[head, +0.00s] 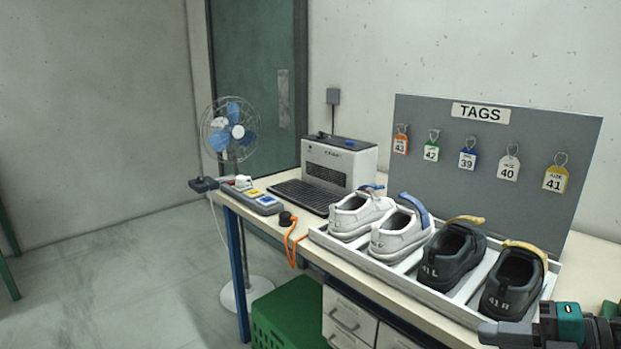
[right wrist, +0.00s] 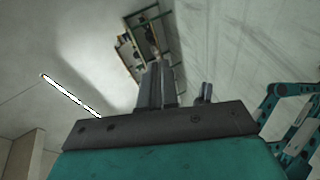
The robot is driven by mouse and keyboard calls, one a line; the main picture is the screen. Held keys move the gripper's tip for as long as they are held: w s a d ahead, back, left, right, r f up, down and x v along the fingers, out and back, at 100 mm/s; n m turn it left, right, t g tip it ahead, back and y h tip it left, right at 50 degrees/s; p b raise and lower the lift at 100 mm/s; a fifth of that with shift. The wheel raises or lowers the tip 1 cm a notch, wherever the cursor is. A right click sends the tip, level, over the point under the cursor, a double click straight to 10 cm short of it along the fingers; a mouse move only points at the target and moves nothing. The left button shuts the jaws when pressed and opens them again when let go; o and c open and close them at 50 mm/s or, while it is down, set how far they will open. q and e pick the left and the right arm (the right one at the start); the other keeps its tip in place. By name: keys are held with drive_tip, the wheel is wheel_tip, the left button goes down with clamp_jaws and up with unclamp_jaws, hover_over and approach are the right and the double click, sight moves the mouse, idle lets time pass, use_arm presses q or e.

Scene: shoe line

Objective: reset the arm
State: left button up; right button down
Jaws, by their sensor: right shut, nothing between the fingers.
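My right gripper (head: 490,334) shows at the lower right corner of the head view, in front of the bench's near edge and below the dark shoe marked 41 R (head: 514,284). My left gripper is in neither view.
On the bench (head: 600,257), a light tray (head: 385,270) holds two white and two dark shoes. A grey TAGS board (head: 420,165) with several coloured tags stands behind. A machine (head: 340,163), fan (head: 230,130) and green crate (head: 290,318) are left. Open floor lies far left.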

drive_tip(key=s+a+f+m+t+h, duration=0.1)
drive_tip(key=s+f+m+t+h, duration=0.2)
drive_tip(key=f+m, duration=0.45)
drive_tip(key=s+a+f+m+t+h, duration=0.1)
drive_tip(key=f+m+t+h, duration=0.25)
drive_tip(key=f+m, duration=0.45)
drive_tip(key=s+a+f+m+g+h, duration=0.1)
drive_tip(key=s+a+f+m+g, duration=0.1)
drive_tip(key=s+a+f+m, duration=0.1)
drive_tip(key=s+a+f+m+g+h+p, duration=0.1)
drive_tip(key=s+a+f+m+g, duration=0.1)
drive_tip(key=a, duration=0.6)
wheel_tip(320, 180, down, 3)
drive_tip(key=s+m, duration=0.1)
drive_tip(key=m, duration=0.2)
drive_tip(key=shift+s+r, duration=0.15)
drive_tip(key=shift+s, duration=0.15)
